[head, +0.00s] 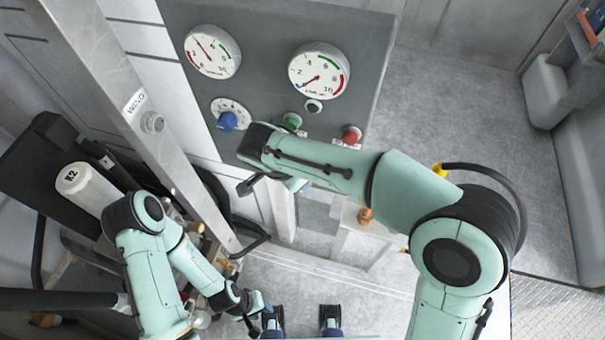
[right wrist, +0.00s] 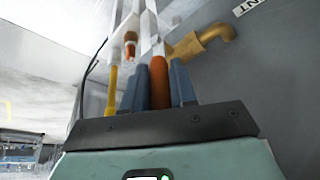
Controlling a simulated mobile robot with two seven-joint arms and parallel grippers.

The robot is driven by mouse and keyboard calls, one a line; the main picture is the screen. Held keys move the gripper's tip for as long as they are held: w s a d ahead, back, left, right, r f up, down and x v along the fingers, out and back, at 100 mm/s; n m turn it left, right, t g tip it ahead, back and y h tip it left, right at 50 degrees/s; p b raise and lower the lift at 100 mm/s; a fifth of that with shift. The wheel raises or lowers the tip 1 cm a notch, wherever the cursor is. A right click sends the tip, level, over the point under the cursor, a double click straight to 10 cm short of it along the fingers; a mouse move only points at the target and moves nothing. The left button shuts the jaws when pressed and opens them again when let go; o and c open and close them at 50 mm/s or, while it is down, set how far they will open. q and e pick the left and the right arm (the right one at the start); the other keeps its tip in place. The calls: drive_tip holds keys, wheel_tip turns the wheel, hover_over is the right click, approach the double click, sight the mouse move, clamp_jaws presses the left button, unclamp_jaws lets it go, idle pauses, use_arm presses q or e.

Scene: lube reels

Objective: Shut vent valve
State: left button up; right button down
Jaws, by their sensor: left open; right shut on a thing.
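In the right wrist view, my right gripper (right wrist: 158,88) is shut on an orange-red handle (right wrist: 159,70), with blue-grey fingers on either side. A brass elbow pipe (right wrist: 203,40) rises just behind the fingers. A partly cut-off label (right wrist: 247,6) ending in "NT" is on the grey wall beside it. In the head view my right forearm hides most of the right gripper and the handle it grips. My left gripper (head: 260,317) is open, low in the head view near the bottom edge, and seems empty.
A metal post labelled WIND (head: 150,110) stands at left. An orange fitting (head: 365,215) is beneath my right arm. Floor (head: 470,110) at right is clear.

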drive_tip(key=shift+a+h, duration=0.1)
drive_tip(key=shift+h, duration=0.2)
drive_tip(key=c, duration=1)
unclamp_jaws()
drive_tip(key=p+v, duration=0.1)
drive_tip(key=v, duration=1.2)
drive_tip(key=shift+r+p, duration=0.15)
drive_tip(key=shift+p, duration=0.15)
drive_tip(key=shift+w, duration=0.1)
